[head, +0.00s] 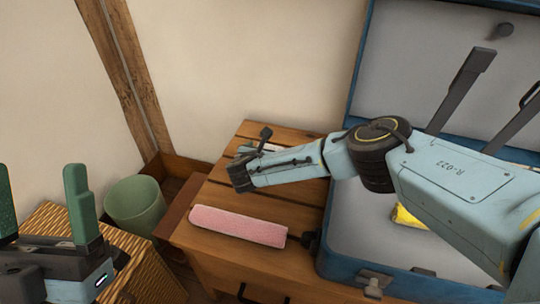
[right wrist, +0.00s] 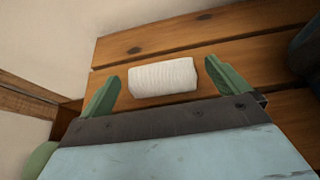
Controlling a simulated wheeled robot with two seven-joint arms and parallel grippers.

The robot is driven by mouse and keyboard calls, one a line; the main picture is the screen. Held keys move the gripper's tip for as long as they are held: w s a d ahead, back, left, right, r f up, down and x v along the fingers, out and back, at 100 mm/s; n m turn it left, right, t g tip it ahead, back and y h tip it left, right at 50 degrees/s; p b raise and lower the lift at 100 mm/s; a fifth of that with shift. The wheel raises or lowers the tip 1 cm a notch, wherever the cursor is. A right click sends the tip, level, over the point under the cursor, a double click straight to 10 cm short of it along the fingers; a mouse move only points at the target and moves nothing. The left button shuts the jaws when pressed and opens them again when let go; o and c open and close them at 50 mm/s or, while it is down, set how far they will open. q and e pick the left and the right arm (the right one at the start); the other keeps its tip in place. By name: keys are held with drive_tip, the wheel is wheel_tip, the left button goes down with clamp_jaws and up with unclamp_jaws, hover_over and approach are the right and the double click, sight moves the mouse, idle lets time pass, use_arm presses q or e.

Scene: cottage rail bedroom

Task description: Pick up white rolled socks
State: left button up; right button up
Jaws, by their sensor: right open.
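The white rolled socks (right wrist: 163,77) lie on the wooden slatted top in the right wrist view, a short ribbed white roll. In the head view only a pale sliver (head: 246,149) shows behind my right gripper, perhaps the socks. My right gripper (head: 241,172) is over the far left part of the wooden top. In the right wrist view its two green fingers (right wrist: 160,80) are apart, one beyond each end of the socks, and I see no grip on them. My left gripper (head: 40,195) is at the far left, its green fingers apart and empty.
An open blue suitcase (head: 345,268) with a yellow item (head: 405,216) stands right. A green bin (head: 134,203) and wicker box (head: 65,222) are left.

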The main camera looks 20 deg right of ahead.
drive_tip(key=c, duration=1)
drive_tip(key=shift+r, duration=0.2)
